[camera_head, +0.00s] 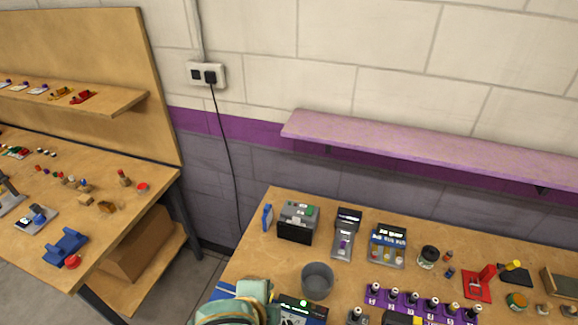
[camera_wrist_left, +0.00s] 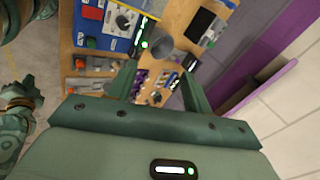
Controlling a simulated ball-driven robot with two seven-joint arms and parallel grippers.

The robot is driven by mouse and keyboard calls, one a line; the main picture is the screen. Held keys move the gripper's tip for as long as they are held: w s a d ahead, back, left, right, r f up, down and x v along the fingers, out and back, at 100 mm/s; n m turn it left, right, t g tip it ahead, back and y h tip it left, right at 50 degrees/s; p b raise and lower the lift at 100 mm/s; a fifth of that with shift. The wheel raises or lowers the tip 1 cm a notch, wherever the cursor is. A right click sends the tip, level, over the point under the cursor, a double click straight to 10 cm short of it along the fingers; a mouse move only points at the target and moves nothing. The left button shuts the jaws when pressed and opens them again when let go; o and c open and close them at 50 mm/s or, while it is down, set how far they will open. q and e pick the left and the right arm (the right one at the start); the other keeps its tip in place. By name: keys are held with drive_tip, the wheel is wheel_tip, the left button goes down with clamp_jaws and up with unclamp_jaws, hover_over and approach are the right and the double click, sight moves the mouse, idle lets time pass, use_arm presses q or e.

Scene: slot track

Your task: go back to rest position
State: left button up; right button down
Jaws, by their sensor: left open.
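My left gripper (camera_wrist_left: 158,76) shows from behind in the left wrist view. Its two fingers are spread apart with nothing between them. Beyond them lies a workbench with several small items, seen at a slant. In the head view a teal part of my left arm shows at the bottom edge, above the front of the right-hand workbench (camera_head: 256,232); its fingers cannot be made out there. My right gripper cannot be identified in either view.
A grey cup (camera_head: 317,280), a purple rack (camera_head: 420,304) and several small devices stand on the right-hand workbench. A pink shelf (camera_head: 430,145) is on the wall above. Another workbench (camera_head: 125,230) with a blue holder (camera_head: 66,247) stands left, across a floor gap.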

use_arm(q)
drive_tip(key=s+a+n+y, duration=0.2)
drive_tip(key=a+n, duration=0.2)
drive_tip(key=a, duration=0.4)
drive_tip(key=s+a+n+y+b, duration=0.1)
drive_tip(key=s+a+n+y, duration=0.2)
drive_tip(key=a, duration=0.6)
drive_tip(key=s+a+n+y, duration=0.1)
drive_tip(key=a+n+y, duration=0.1)
drive_tip(key=a+n, duration=0.45)
drive_tip(key=s+d+f+m+g+h+b, duration=0.15)
drive_tip(key=f+b, duration=0.35)
drive_tip(key=f, duration=1.2)
drive_tip(key=s+d+f+g+h+b, duration=0.15)
drive_tip(key=f+b, duration=0.25)
drive_tip(key=f, duration=1.3)
drive_tip(key=s+f+n+g+h+b, duration=0.1)
drive_tip(key=s+f+b, duration=0.4)
drive_tip(key=s+f, duration=0.5)
drive_tip(key=s+f+n+g+b, duration=0.1)
drive_tip(key=s+f+b, duration=0.3)
drive_tip(key=s+f, duration=0.7)
wheel_tip(320, 180, down, 5)
drive_tip(key=shift+a+f+n+h+b, duration=0.2)
drive_tip(key=shift+n+h+b, duration=0.2)
drive_tip(key=shift+n, duration=0.2)
